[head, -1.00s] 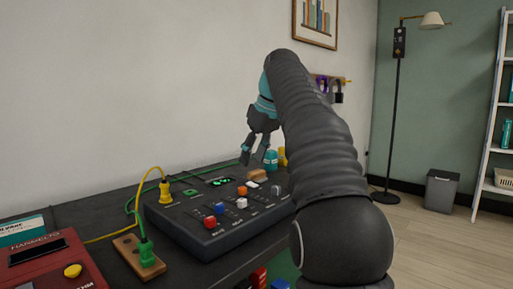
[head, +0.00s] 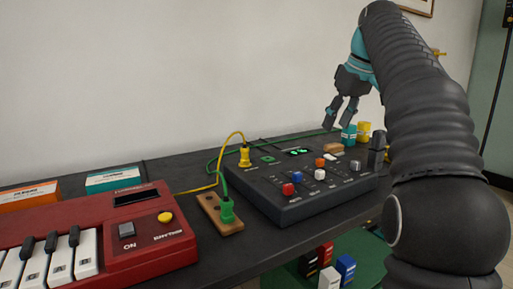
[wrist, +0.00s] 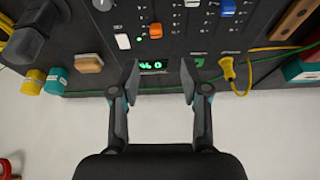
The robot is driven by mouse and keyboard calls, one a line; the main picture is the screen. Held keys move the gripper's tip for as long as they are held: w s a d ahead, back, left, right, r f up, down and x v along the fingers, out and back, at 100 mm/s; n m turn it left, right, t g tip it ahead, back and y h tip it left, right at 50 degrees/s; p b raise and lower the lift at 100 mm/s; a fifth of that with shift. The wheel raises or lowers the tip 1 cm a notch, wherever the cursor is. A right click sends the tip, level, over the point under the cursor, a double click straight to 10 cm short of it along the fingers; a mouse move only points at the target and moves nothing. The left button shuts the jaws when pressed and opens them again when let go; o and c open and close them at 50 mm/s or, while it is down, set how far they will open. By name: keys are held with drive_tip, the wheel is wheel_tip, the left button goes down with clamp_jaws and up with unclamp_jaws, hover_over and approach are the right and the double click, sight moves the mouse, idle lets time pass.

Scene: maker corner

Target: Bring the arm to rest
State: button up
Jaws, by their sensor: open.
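My gripper (head: 341,114) is open and empty. In the head view it hangs fingers-down in the air near the back right of the mixer panel (head: 290,209), close to the wall. In the wrist view my gripper (wrist: 158,80) has its two fingers spread, with the panel's lit green display (wrist: 153,65) showing between them. Nothing is held between the fingers. My dark ribbed arm rises at the right of the head view and hides part of the right side there.
A red keyboard (head: 150,262) stands at front left. A yellow plug (head: 245,157) and a green plug (head: 226,208) in a wooden block (head: 209,205) have cables. Teal (head: 348,134) and yellow (head: 363,130) cylinders stand near the gripper. Coloured blocks (head: 345,266) sit below the table edge.

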drive_tip(key=s+a+f+m+p, duration=0.1)
drive_tip(key=s+a+f, duration=0.15)
drive_tip(key=s, duration=0.25)
drive_tip(key=s+a+f+m+h, duration=0.1)
drive_tip(key=s+a+f, duration=0.15)
drive_tip(key=s, duration=0.25)
drive_tip(key=s+a+f+m+p, duration=0.1)
drive_tip(key=s+a+f, duration=0.15)
drive_tip(key=s, duration=0.25)
drive_tip(key=s+a+f+m+t+h+p, duration=0.1)
drive_tip(key=s+f+m+p, duration=0.1)
drive_tip(key=s+f, duration=1.2)
wheel_tip(320, 180, down, 4)
drive_tip(key=shift+s, duration=0.3)
idle(0.9)
